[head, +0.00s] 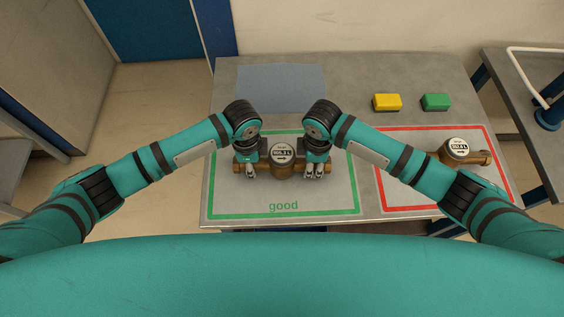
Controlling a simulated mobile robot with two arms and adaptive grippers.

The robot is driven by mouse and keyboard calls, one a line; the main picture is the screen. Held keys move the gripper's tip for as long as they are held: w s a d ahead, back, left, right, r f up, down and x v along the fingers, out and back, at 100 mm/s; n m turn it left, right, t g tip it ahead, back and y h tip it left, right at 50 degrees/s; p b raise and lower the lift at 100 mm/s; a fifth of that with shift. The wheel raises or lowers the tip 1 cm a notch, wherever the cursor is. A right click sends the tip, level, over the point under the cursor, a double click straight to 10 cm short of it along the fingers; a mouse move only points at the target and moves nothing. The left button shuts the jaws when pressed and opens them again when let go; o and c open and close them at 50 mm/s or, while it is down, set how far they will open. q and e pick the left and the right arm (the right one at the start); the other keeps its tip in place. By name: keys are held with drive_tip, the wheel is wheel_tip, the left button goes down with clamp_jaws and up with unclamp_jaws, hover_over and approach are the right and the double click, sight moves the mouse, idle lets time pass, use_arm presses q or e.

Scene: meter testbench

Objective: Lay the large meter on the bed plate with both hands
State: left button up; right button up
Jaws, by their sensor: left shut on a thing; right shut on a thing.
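A large brass meter (283,172) with a round white dial face lies lengthwise left to right over the green-outlined area marked "good". My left gripper (250,173) is shut on the meter's left pipe end. My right gripper (315,173) is shut on its right pipe end. Whether the meter touches the surface below cannot be told from this view. A plain blue-grey plate (281,78), which may be the bed plate, lies behind the arms at the back left of the table and is bare.
A second brass meter (458,150) sits in the red-outlined area (405,209) at the right, partly behind my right arm. A yellow block (387,102) and a green block (436,102) stand at the back right. A side table (520,85) with a white bent pipe is further right.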

use_arm(q)
clamp_jaws()
use_arm(e)
clamp_jaws()
use_arm(q)
drive_tip(key=shift+w, duration=0.1)
use_arm(e)
drive_tip(key=shift+w, duration=0.1)
use_arm(q)
drive_tip(key=shift+r, duration=0.1)
use_arm(e)
drive_tip(key=shift+r, duration=0.15)
